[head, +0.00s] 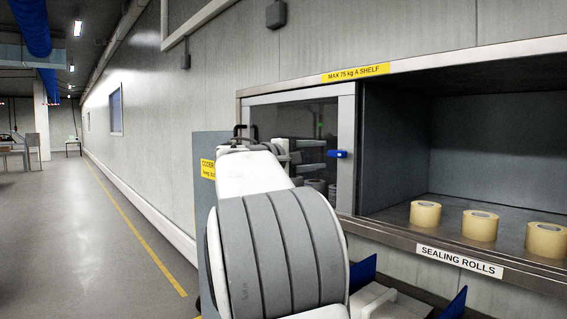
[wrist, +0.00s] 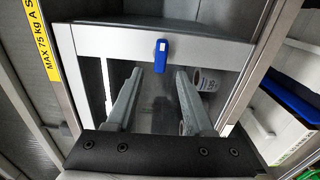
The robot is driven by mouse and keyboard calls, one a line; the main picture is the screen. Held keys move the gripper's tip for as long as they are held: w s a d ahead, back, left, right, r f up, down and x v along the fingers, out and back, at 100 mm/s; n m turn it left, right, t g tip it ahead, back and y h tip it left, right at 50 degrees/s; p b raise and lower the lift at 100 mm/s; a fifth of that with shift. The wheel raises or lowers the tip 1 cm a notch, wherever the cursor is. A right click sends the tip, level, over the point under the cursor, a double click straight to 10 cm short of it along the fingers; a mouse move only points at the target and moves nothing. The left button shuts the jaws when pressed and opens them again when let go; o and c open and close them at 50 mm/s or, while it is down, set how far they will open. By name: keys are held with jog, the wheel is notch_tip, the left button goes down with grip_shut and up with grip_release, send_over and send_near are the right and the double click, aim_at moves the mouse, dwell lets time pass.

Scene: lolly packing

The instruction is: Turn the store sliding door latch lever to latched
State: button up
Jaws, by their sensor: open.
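The blue latch lever (head: 338,154) sits on the light metal edge frame of the sliding door (head: 346,190). It lies sideways across the upright frame in the head view. In the wrist view the lever (wrist: 161,57) shows near the top middle, just beyond the fingertips. My gripper (wrist: 159,71) is open and empty, its two grey fingers pointing at the lever with one tip to each side of its line. The fingers look short of the lever; whether they touch it I cannot tell.
The door's glass covers the left part of the store. The right part is open, with several sealing rolls (head: 480,226) on the shelf (head: 390,214). A "SEALING ROLLS" label (head: 460,261) is on the front edge. Open floor (head: 70,230) lies to the left.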

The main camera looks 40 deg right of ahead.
jog(key=s+a+b, duration=0.1)
jog(key=a, duration=1.2)
jog(key=shift+b, duration=0.35)
jog(key=shift+s, duration=0.1)
jog(key=s+a+f+n+t+y, duration=0.1)
jog(key=s+a+f+y, duration=0.1)
jog(key=s+f+y, duration=0.45)
jog(key=s+a+f+t+y, duration=0.1)
jog(key=s+a+f+y, duration=0.15)
jog(key=f, duration=0.65)
jog(key=s+a+f+m+t+y, duration=0.2)
jog(key=s+a+f+y, duration=0.7)
jog(key=s+a+f, duration=0.5)
jog(key=a+f, duration=0.3)
jog(key=a, duration=0.1)
jog(key=shift+s, duration=0.15)
